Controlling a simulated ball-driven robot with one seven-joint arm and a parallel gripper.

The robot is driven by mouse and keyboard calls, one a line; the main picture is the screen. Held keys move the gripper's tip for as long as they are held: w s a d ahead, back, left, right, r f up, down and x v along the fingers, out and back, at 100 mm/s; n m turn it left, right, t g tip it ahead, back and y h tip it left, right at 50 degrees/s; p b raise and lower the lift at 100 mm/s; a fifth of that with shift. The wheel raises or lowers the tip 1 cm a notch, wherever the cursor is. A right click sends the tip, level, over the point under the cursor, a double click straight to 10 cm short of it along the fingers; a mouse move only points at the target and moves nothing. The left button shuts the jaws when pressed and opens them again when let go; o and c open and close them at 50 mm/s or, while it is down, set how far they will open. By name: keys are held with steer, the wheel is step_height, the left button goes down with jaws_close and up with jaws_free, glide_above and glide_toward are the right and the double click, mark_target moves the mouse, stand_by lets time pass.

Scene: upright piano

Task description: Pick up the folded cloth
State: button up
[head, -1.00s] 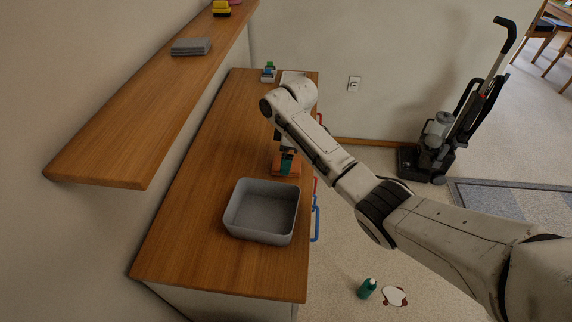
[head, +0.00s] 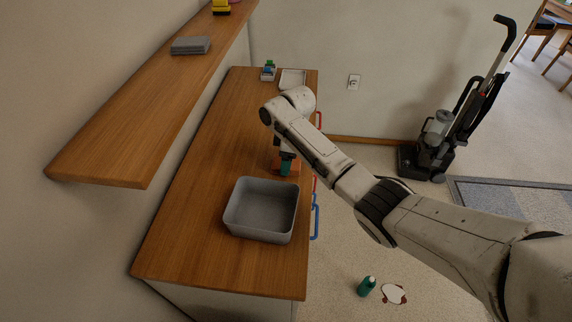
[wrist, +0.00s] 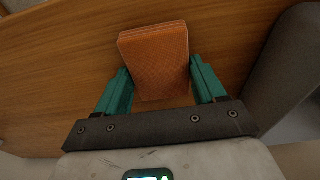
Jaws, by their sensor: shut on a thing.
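An orange folded cloth (wrist: 155,62) stands between the two teal fingers of my gripper (wrist: 162,87) in the wrist view. The fingers are shut on its sides, and its near end lies between them. In the head view my gripper (head: 286,165) is over the wooden counter, just beyond the grey bin, and partly hides the orange cloth (head: 295,170). I cannot tell whether the cloth touches the counter. A grey folded stack (head: 190,45) lies on the upper shelf.
The open grey bin (head: 240,228) stands on the counter (head: 190,215), nearer than my gripper. A small white tray (head: 292,78) and small blocks (head: 268,70) are at the far end. The shelf (head: 130,120) overhangs at left. A green bottle (head: 366,286) and an upright vacuum (head: 437,135) are on the floor.

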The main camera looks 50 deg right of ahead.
steer(key=shift+c, duration=0.8)
steer(key=shift+r, duration=0.15)
steer(key=shift+r, duration=0.25)
step_height(320, 180, up, 2)
steer(key=shift+w+r, duration=0.1)
steer(key=s+a+r+p, duration=0.3)
steer(key=s+r+p, duration=0.2)
steer(key=s+r, duration=0.5)
steer(key=shift+s+p, duration=0.3)
steer(key=shift+s, duration=1.6)
steer(key=shift+a, duration=0.1)
